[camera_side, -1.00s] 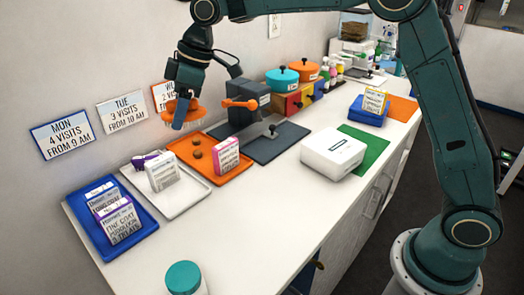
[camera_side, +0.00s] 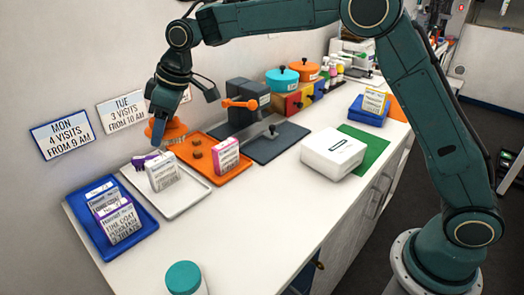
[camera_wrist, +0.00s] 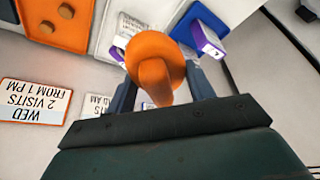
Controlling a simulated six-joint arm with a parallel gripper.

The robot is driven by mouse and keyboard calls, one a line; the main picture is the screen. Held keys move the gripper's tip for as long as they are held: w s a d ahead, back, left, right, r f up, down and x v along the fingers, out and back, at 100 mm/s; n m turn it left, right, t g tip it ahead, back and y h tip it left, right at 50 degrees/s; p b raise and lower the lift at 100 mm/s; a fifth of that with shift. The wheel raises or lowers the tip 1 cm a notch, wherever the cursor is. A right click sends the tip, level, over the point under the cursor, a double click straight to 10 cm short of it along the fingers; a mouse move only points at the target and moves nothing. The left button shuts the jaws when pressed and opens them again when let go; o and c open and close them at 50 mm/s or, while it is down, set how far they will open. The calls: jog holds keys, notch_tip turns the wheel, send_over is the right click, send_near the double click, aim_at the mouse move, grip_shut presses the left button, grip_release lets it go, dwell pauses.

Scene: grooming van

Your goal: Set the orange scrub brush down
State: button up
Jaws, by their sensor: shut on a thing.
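The orange scrub brush (camera_side: 168,130) is held in my gripper (camera_side: 158,125), above the back edge of the orange and white trays near the wall. In the wrist view the brush (camera_wrist: 156,62) shows its round orange top and knob between the two fingers of my gripper (camera_wrist: 160,92). My gripper is shut on it. In the side view a finger hides part of the brush, and its underside is hard to make out.
The white tray (camera_side: 187,204) holds a white box and a purple item. The orange tray (camera_side: 216,178) holds brown pieces and a pink box. The blue tray (camera_side: 82,222) holds upright packets. A dark grey stand (camera_side: 243,95) is behind.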

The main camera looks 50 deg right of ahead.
notch_tip(320, 180, down, 11)
dwell(0.3)
jog(key=shift+f, duration=0.15)
jog(key=shift+f, duration=2.1)
jog(key=shift+f, duration=0.6)
jog(key=o, duration=1)
jog(key=shift+r, duration=0.15)
jog(key=shift+r, duration=0.6)
jog(key=v, duration=1.1)
jog(key=shift+s+d+r, duration=0.15)
jog(key=shift+r, duration=0.15)
